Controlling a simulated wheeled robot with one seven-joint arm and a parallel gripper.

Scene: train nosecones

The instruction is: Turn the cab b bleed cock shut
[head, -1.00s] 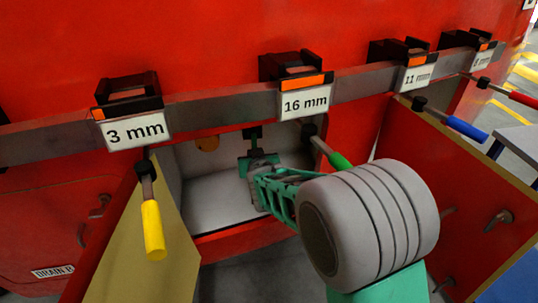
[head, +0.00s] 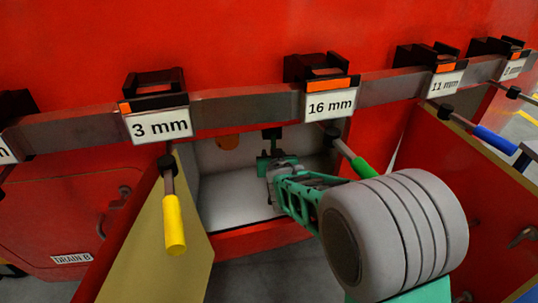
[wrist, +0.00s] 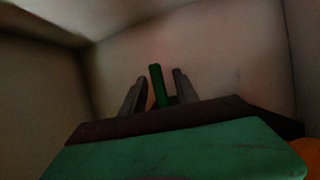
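My gripper (head: 272,165) reaches into an open white compartment (head: 232,195) in the red nosecone. In the wrist view its two grey fingers (wrist: 157,93) stand apart. A slim green handle (wrist: 157,85), apparently the bleed cock's, stands upright between them. Dark gaps show on both sides of the handle, so the fingers do not appear closed on it. In the head view a dark fitting (head: 271,133) shows just above the gripper. The rest of the cock is hidden behind my gripper, and no cab b label is readable at it.
Open door panels flank the compartment, the left one (head: 165,245) tan inside. Hanging tools with yellow (head: 174,225), green (head: 364,172) and blue (head: 495,141) handles hang from a grey rail (head: 245,108). A closed door (head: 65,215) reads DRAIN B.

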